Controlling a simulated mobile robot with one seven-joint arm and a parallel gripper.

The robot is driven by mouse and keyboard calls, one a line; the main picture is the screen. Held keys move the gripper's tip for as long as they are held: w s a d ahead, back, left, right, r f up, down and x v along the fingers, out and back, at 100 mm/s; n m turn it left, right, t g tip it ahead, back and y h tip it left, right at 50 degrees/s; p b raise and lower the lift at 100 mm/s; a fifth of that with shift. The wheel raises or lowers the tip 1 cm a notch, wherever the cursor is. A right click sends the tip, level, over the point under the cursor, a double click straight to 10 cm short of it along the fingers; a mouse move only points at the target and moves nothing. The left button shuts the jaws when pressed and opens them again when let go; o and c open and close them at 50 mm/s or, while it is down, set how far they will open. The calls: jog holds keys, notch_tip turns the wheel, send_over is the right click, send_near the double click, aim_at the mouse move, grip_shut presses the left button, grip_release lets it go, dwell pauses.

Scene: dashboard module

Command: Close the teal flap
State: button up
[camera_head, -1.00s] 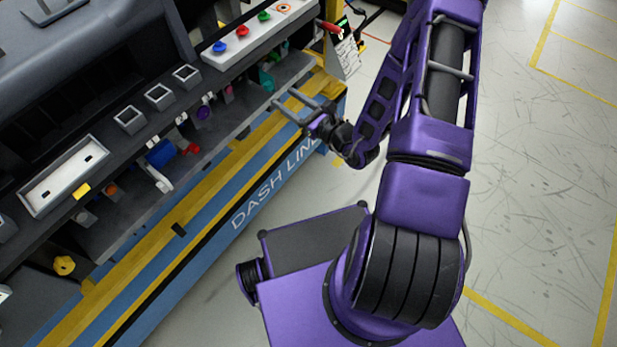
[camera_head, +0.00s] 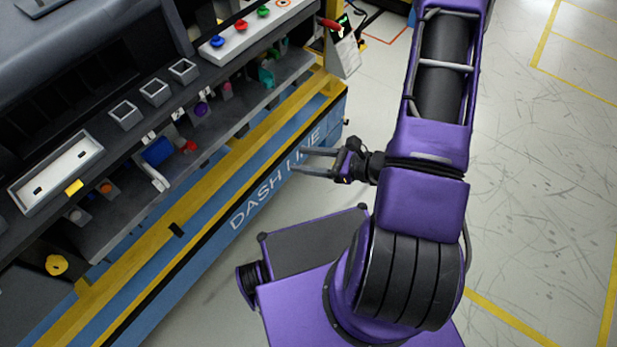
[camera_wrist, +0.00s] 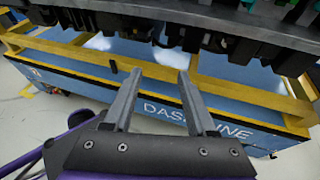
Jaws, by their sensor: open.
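The teal flap (camera_head: 266,75) is small and sits on the underside of the dashboard module, toward its right end, in the head view. I cannot tell from its size there how far it stands open. A bit of teal also shows at the top right of the wrist view (camera_wrist: 295,12). My gripper (camera_head: 301,160) is open and empty. It is in front of the blue and yellow rail, lower than the flap and apart from it. In the wrist view both fingers (camera_wrist: 158,84) are spread and point at the rail.
The blue and yellow rail (camera_head: 230,190) marked DASH LINE runs along the module's front. A row of coloured buttons (camera_head: 240,28), a blue cylinder (camera_head: 158,151) and a red knob (camera_head: 187,146) sit on the module. A tilted white panel (camera_head: 345,55) stands at the rail's far end. The floor at right is clear.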

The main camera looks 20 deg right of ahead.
jog(key=s+f+g, duration=0.1)
jog(key=s+n+g, duration=0.1)
jog(key=s+f, duration=0.1)
jog(key=shift+s+a+f+n+g, duration=0.2)
jog(key=shift+a+f+n+g, duration=0.1)
jog(key=shift+g, duration=0.1)
jog(key=shift+w, duration=0.1)
jog(key=m+t+h, duration=0.2)
jog(key=m+t, duration=0.3)
jog(key=t, duration=0.4)
send_near(270, 84)
jog(key=x, duration=1.1)
jog(key=shift+y, duration=0.3)
grip_shut()
